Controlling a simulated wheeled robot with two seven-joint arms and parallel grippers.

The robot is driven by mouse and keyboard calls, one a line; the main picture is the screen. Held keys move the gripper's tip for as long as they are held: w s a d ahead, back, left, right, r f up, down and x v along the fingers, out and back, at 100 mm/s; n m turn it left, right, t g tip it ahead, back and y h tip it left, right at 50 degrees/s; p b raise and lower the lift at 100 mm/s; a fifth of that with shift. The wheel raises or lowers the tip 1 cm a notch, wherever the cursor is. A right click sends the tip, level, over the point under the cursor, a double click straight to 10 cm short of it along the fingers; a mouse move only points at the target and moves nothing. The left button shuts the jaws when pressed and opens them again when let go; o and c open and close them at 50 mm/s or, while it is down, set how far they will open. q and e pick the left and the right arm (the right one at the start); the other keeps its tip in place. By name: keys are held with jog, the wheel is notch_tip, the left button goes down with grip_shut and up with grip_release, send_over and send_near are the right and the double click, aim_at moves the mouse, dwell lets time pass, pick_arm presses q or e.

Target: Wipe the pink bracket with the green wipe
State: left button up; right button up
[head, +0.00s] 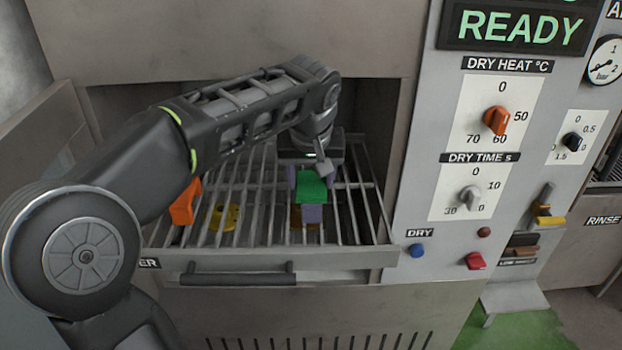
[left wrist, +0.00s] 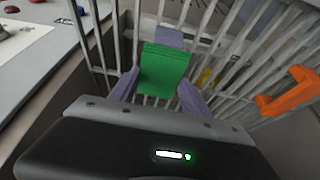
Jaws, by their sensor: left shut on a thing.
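The green wipe (head: 312,186) is in my left gripper (head: 308,180), low over the slatted drawer. In the left wrist view the wipe (left wrist: 165,68) lies between the two fingers of my left gripper (left wrist: 158,92), which is shut on it. A purple piece (head: 312,214) shows just below the wipe and also beyond its far edge in the left wrist view (left wrist: 169,38). The wipe covers part of it, and I cannot tell whether they touch. No clearly pink bracket shows. My right gripper is out of view.
An orange bracket (head: 184,203) and a yellow piece (head: 222,217) are at the slatted drawer's left. The pulled-out drawer has a dark handle (head: 238,274). A control panel (head: 420,190) with knobs and buttons stands close on the right. The drawer's right slats are clear.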

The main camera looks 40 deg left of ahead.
aim_at(310, 173)
pick_arm(q)
jog(key=shift+w+a+p, duration=0.5)
jog(key=shift+w+a, duration=0.25)
jog(key=shift+w, duration=0.25)
jog(key=shift+w+a+f, duration=0.15)
jog(key=shift+w+a, duration=0.1)
jog(key=shift+s+d, duration=0.1)
jog(key=shift+s+d+f+b, duration=0.15)
jog(key=shift+s+d+b, duration=0.15)
jog(key=shift+s+b, duration=0.1)
jog(key=shift+s+d+b, duration=0.45)
jog(key=shift+s+d, duration=0.05)
jog(key=shift+s, duration=0.15)
jog(key=shift+s+d+r+b, duration=0.2)
jog(key=shift+s+d+b, duration=0.2)
jog(key=shift+s+d, duration=0.4)
jog(key=shift+s+a, duration=0.1)
jog(key=shift+a, duration=0.05)
